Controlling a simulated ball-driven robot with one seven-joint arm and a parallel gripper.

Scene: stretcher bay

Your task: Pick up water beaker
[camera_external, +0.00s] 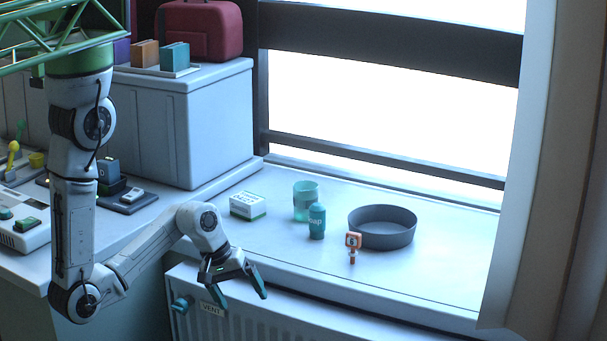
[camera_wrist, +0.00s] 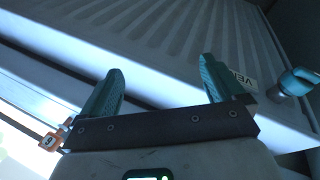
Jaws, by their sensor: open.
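The water beaker (camera_external: 305,200) is a translucent green cup standing upright on the white window sill, behind and partly beside a teal soap bottle (camera_external: 317,222). My gripper (camera_external: 236,297) is open and empty, low in front of the sill's edge over the radiator, left of and nearer the camera than the beaker. In the wrist view my gripper (camera_wrist: 165,90) shows two teal fingers spread apart, with the radiator beyond them. The beaker is not visible in the wrist view.
A grey round basin (camera_external: 383,228) and an orange tag marked 6 (camera_external: 353,246) stand right of the beaker. A white-green box (camera_external: 248,206) is to its left. A teal valve (camera_external: 181,304) sits on the radiator (camera_external: 275,325). The sill's right part is clear.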

